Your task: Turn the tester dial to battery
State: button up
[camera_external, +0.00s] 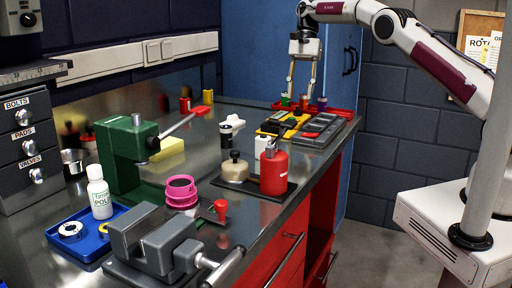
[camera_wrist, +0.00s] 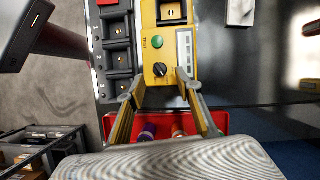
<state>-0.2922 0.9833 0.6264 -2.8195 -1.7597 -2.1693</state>
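The yellow tester (camera_wrist: 150,62) lies on the bench, partly seen in the wrist view. It has a black dial (camera_wrist: 160,69) with a light pointer mark, a green button (camera_wrist: 157,41) and a pale label strip. The dial's setting is too small to read. In the external view the yellow tester (camera_external: 272,127) is at the bench's far end. My gripper (camera_wrist: 156,88) is open and empty. In the wrist view its fingertips lie just below the dial, one on each side, and do not visibly touch it. In the external view my gripper (camera_external: 303,90) points down over the far end.
A dark grey unit with several bays (camera_wrist: 118,55) stands beside the tester. A red tray (camera_wrist: 220,122) with small coloured items lies close to my fingers. A red bottle (camera_external: 274,170), a vise (camera_external: 160,240) and a green press (camera_external: 120,150) stand nearer on the bench.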

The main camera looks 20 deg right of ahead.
aim_at(298, 111)
jog(key=shift+x, duration=2.2)
jog(key=shift+c, duration=0.4)
grip_shut()
